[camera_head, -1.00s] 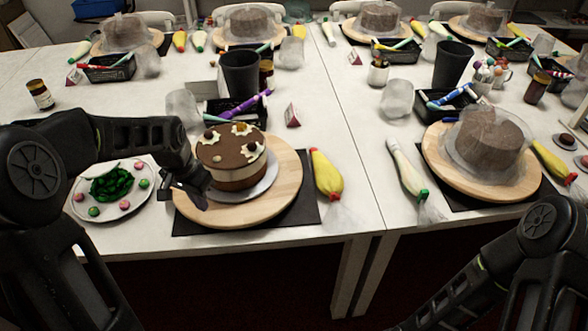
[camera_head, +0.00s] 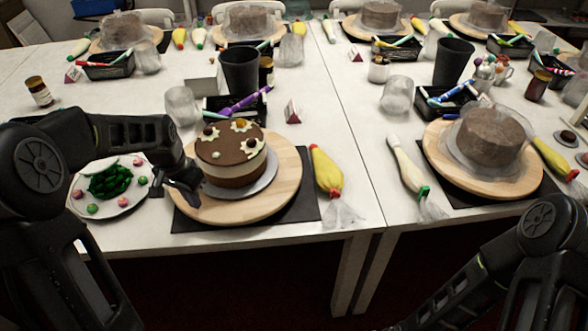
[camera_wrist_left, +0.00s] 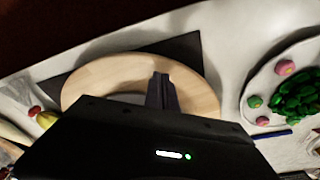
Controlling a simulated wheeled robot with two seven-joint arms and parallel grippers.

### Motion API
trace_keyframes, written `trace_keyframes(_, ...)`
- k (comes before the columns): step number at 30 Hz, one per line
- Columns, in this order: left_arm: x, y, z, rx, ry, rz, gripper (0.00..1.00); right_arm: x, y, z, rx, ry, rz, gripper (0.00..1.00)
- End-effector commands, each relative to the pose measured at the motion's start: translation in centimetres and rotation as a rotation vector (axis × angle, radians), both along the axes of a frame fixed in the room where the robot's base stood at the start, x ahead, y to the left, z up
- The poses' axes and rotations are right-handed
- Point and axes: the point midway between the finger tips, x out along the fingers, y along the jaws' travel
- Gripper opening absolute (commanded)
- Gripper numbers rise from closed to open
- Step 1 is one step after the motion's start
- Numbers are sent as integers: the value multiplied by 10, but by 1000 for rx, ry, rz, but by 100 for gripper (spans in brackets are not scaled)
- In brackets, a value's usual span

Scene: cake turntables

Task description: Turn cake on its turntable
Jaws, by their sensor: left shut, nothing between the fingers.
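The cake (camera_head: 231,174), with a brown top and cream decorations, sits on a grey board on the round wooden turntable (camera_head: 278,196). My left gripper (camera_head: 188,187) is at the turntable's left edge, beside the cake. Its fingers are shut and empty. In the left wrist view the shut fingers (camera_wrist_left: 162,92) are over the wooden turntable (camera_wrist_left: 95,78); whether they touch it I cannot tell. The cake is hidden there behind the gripper body. My right arm shows at the lower right, but its gripper is out of view.
A plate (camera_head: 137,204) of green and pink sweets lies left of the turntable. A yellow piping bag (camera_head: 326,172) lies to its right, and a black tray (camera_head: 212,107) and dark cup (camera_head: 240,70) stand behind. A second turntable (camera_head: 452,178) with a covered cake is at right.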

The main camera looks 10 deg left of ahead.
Motion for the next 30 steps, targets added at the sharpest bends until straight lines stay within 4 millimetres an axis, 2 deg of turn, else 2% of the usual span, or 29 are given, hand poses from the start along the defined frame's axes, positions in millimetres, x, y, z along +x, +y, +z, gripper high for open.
trace_keyframes(10, 0, 0, -16, 0, 1, 0, 0, 0, 0, -12, 0, 0, 0, 0)
trace_keyframes(14, 0, -1, -14, 0, 0, 0, 0, 0, 0, -11, 0, 0, 0, 0)
trace_keyframes(30, -5, -27, -14, 0, 0, -1, 0, 0, 0, -12, 0, 0, 0, 0)
